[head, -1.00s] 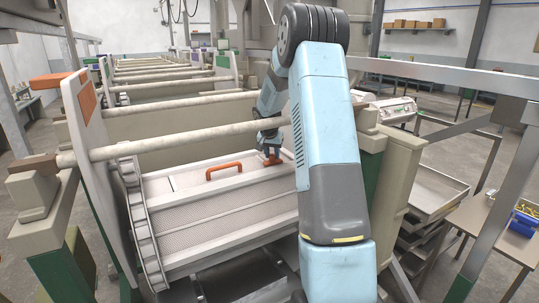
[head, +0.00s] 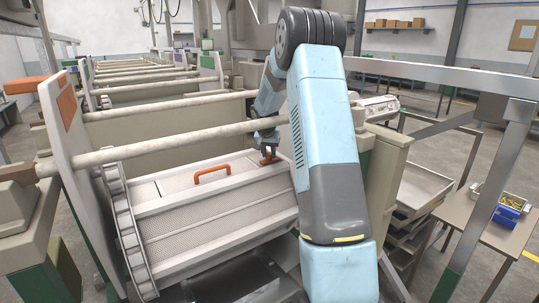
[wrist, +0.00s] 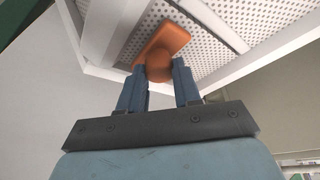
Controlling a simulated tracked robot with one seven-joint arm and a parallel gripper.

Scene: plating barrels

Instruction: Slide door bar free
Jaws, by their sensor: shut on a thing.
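The white perforated barrel (head: 215,228) lies between the tank walls, with an orange arched handle (head: 212,172) on its upper face. An orange grip piece, seemingly the end of the door bar (head: 270,159), is near the barrel's right end. My gripper (head: 265,146) reaches down to it from above. In the wrist view my gripper (wrist: 160,78) has its two fingers on either side of a round orange knob (wrist: 160,67), which joins a flat orange plate (wrist: 168,40) by the perforated panel. My arm hides the barrel's far right end.
A pale round rail (head: 165,148) crosses above the barrel, close to my gripper. A toothed gear ring (head: 127,230) rims the barrel's left end. A tall white end plate (head: 75,140) stands left. Trays (head: 425,185) and a table with a blue bin (head: 507,212) are at right.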

